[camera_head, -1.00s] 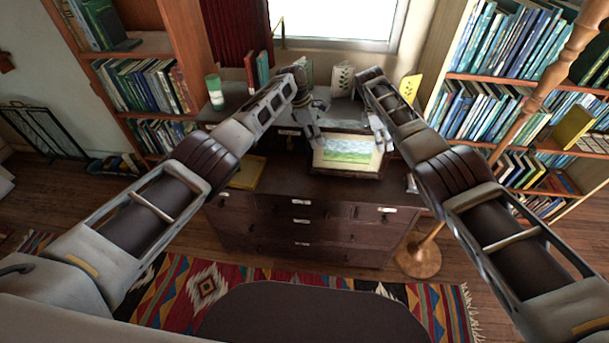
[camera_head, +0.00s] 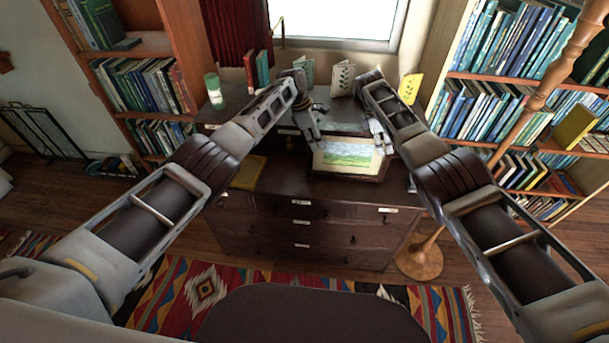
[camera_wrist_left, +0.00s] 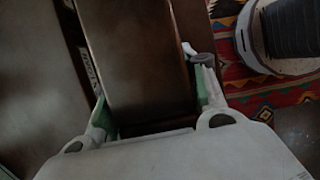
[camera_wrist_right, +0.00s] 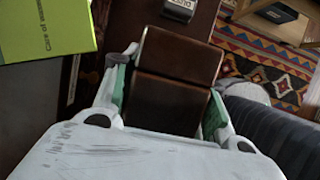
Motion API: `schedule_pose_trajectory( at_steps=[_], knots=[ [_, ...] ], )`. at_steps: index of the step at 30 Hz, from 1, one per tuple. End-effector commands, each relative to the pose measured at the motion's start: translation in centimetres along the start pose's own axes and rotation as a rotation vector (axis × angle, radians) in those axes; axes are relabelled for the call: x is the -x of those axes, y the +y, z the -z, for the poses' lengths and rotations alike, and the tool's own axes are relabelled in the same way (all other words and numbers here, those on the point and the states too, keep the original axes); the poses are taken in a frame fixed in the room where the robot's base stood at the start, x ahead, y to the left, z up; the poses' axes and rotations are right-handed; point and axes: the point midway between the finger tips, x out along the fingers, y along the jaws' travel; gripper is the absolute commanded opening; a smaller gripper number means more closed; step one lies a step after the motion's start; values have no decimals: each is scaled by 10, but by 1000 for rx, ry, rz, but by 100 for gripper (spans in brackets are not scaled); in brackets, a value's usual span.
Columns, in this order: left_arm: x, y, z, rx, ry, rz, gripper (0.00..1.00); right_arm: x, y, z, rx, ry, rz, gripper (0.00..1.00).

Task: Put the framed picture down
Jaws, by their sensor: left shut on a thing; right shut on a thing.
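The framed picture (camera_head: 348,159), a green landscape with a pale mat and dark frame, is over the dark dresser's top in the head view, its face towards me. My left gripper (camera_head: 314,138) is shut on its left side and my right gripper (camera_head: 381,140) on its right side. In the left wrist view, the dark brown frame (camera_wrist_left: 138,55) lies between the fingers. In the right wrist view, the frame (camera_wrist_right: 168,90) is also between the fingers. I cannot tell whether its lower edge touches the dresser top.
The dark dresser (camera_head: 300,215) has a yellow book (camera_head: 249,172) at its left. A green-white candle (camera_head: 214,91), books and cards stand behind. A wooden lamp stand (camera_head: 420,257) is at the right. Bookshelves flank both sides.

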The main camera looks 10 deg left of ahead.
Motion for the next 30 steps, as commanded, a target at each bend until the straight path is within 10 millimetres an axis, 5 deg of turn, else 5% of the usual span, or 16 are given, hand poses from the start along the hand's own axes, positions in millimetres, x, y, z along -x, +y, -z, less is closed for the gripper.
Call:
schedule_pose_trajectory(
  at_steps=[11, 12, 17, 30],
  knots=[
    [-7, 0, 2, -2, -2, -1, 0, -7, 0, 3, 0, 0, -1, 0],
    [-8, 0, 2, -1, -1, 0, 44, -8, 0, 4, 0, 1, 0, 44],
    [-7, 0, 2, -1, -1, 0, 64, -7, 0, 3, 0, 0, 0, 64],
    [-5, 0, 3, 0, 0, 0, 64, -7, 0, 3, 0, 0, 0, 64]
  ],
)
